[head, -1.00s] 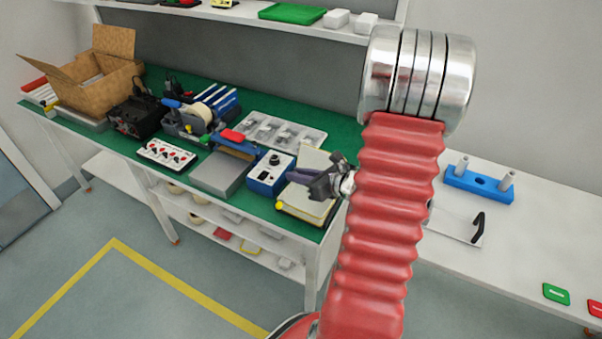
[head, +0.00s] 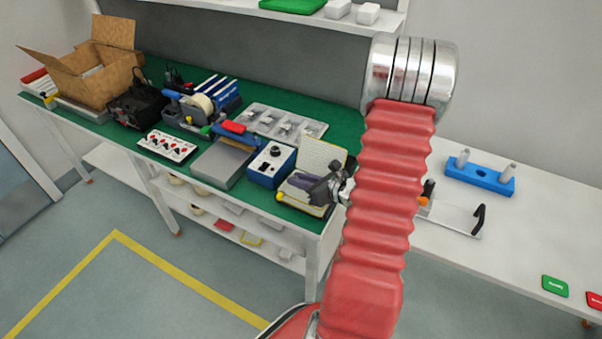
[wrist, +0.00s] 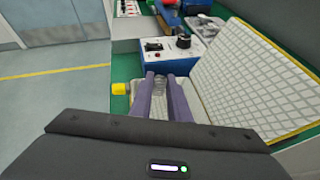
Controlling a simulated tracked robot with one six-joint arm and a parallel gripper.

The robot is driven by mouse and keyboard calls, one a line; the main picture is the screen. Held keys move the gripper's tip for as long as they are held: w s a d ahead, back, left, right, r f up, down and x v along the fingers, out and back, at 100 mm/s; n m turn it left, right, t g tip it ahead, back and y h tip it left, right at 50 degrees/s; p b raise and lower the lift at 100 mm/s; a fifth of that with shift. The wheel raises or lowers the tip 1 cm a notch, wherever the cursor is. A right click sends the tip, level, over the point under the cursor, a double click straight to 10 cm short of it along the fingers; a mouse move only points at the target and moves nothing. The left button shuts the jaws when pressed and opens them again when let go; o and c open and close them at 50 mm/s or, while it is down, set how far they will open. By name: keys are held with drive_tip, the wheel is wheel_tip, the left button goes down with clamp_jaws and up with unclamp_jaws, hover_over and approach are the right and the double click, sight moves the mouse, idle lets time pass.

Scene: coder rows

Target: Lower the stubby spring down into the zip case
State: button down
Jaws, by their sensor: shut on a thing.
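The zip case (head: 322,155) lies open at the near right end of the green bench, its quilted lid with yellow edging raised. In the wrist view the raised lid (wrist: 255,78) is on the right and the pale base is under my fingers. My gripper (wrist: 160,76), with two purple fingers, is shut on the stubby spring (wrist: 160,84), a small clear-grey coil between the fingertips. In the head view my gripper (head: 291,182) is over the case's base; the spring is too small to make out there. I cannot tell whether the spring touches the base.
A blue and white box with a knob (head: 271,166) stands just beyond the case. A grey box (head: 221,164) is left of it. A yellow piece (wrist: 119,88) sits at the case's left edge. A white table with a blue fixture (head: 480,174) is at the right.

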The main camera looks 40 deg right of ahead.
sight(299, 195)
drive_tip(key=shift+f, duration=1.7)
drive_tip(key=c, duration=1.6)
unclamp_jaws()
drive_tip(key=v, duration=1.3)
drive_tip(key=shift+s+r, duration=0.1)
drive_tip(key=shift+s, duration=0.3)
